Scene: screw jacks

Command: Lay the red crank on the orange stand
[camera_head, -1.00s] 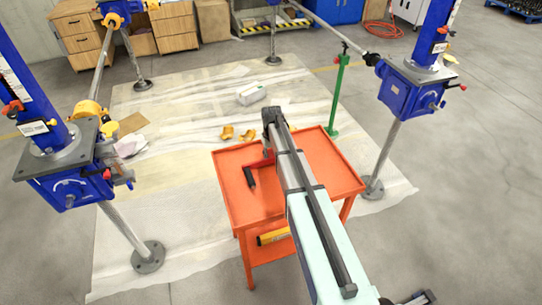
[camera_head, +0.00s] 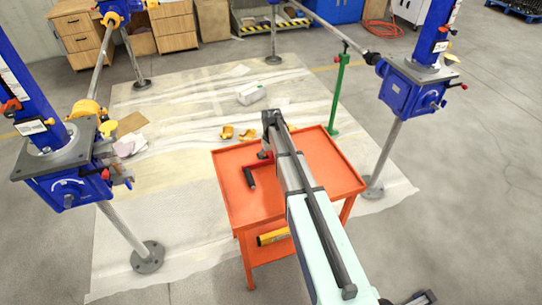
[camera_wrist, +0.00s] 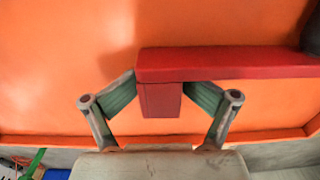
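The red crank (camera_head: 263,158) is over the top of the orange stand (camera_head: 233,205), left of my arm in the head view. Its dark handle points toward the front. In the wrist view, the crank's red bar (camera_wrist: 225,65) runs to the right, with a short block at its left end. My gripper (camera_wrist: 160,98) has its two fingers closing in on both sides of that block and appears to touch it. The fingertips are partly hidden behind the bar. I cannot tell whether the crank rests on the stand or is slightly above it.
Blue screw jacks stand at the left (camera_head: 68,180) and right (camera_head: 412,90) on steel posts. A green post (camera_head: 338,95) rises behind the stand. The stand's left part is bare.

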